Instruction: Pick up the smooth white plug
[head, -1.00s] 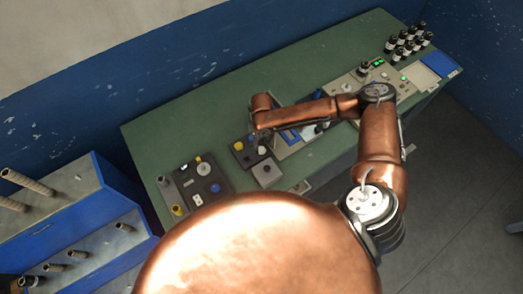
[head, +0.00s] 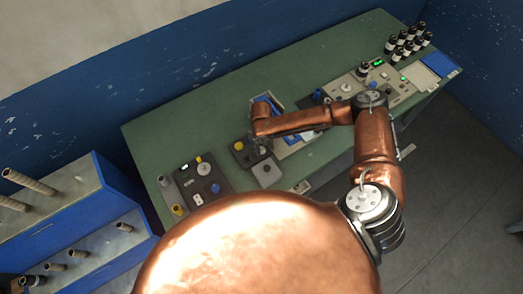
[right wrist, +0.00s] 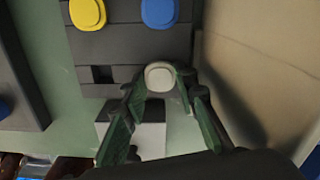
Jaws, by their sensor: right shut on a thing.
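The smooth white plug (right wrist: 160,76) is between the two fingertips of my right gripper (right wrist: 158,84) in the right wrist view. The gripper is shut on it at the edge of a dark block (right wrist: 125,52). I cannot tell whether the plug is clear of the block. In the head view my right gripper (head: 262,148) is over the right part of this block (head: 240,157) and hides the white plug. My left gripper is not in view.
A blue-and-grey tray (head: 266,98) is behind my forearm. Several dark bottles (head: 408,42) stand at the far right.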

